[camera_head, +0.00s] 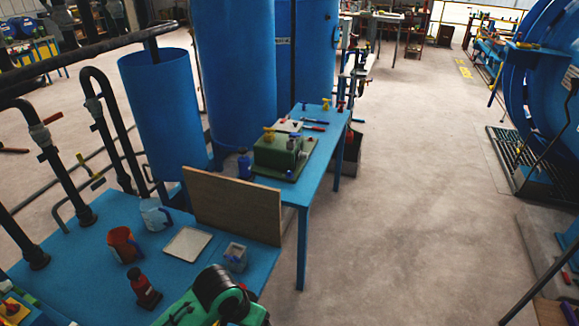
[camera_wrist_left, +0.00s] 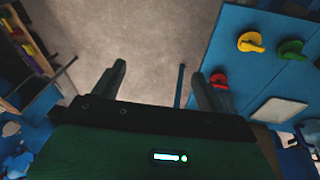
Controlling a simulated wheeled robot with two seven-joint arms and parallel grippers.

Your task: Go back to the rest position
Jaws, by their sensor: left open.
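In the left wrist view my left gripper (camera_wrist_left: 160,85) is open. Its two dark fingers stand wide apart with nothing between them, and bare floor shows beyond. A blue surface with a yellow knob (camera_wrist_left: 251,42), a green knob (camera_wrist_left: 291,50) and a red knob (camera_wrist_left: 219,81) lies to the right of the fingers.
A blue table (camera_head: 75,250) holds a red-brown cup (camera_head: 123,244), a jug (camera_head: 154,215), a pale tray (camera_head: 187,244), a small grey container (camera_head: 235,256) and an upright board (camera_head: 235,207). A farther blue table (camera_head: 325,140) carries a green box (camera_head: 280,152).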

